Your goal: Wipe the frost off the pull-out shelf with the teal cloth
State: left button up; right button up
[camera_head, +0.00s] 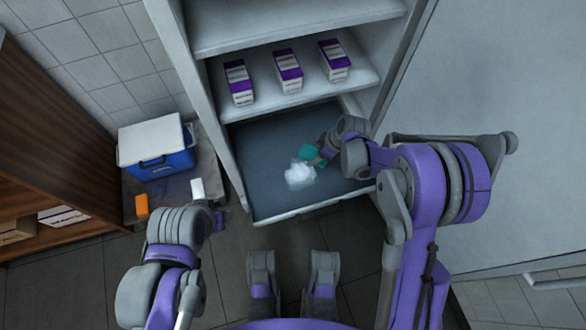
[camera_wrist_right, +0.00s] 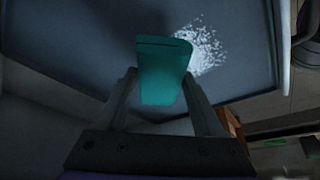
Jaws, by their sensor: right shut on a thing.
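The pull-out shelf (camera_head: 262,145) is a dark blue-grey tray extended from the bottom of the open cabinet. A white frost patch (camera_head: 299,173) lies near its middle; it also shows in the right wrist view (camera_wrist_right: 202,50). My right gripper (camera_head: 319,157) is shut on the teal cloth (camera_head: 308,151), just beside the frost at its upper right in the head view. The cloth stands between the two fingers in the right wrist view (camera_wrist_right: 162,72); whether it touches the shelf is unclear. My left gripper (camera_head: 208,202) is low at the left, its jaws unclear.
Several purple-and-white boxes (camera_head: 288,71) stand on the shelf above. A blue cooler with a white lid (camera_head: 152,146) sits on a side table (camera_head: 203,160) at the left, with an orange object (camera_head: 142,206) near it. The cabinet's side walls flank the pull-out shelf.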

jog(key=shift+r+p, duration=0.45)
jog(key=shift+r, duration=0.65)
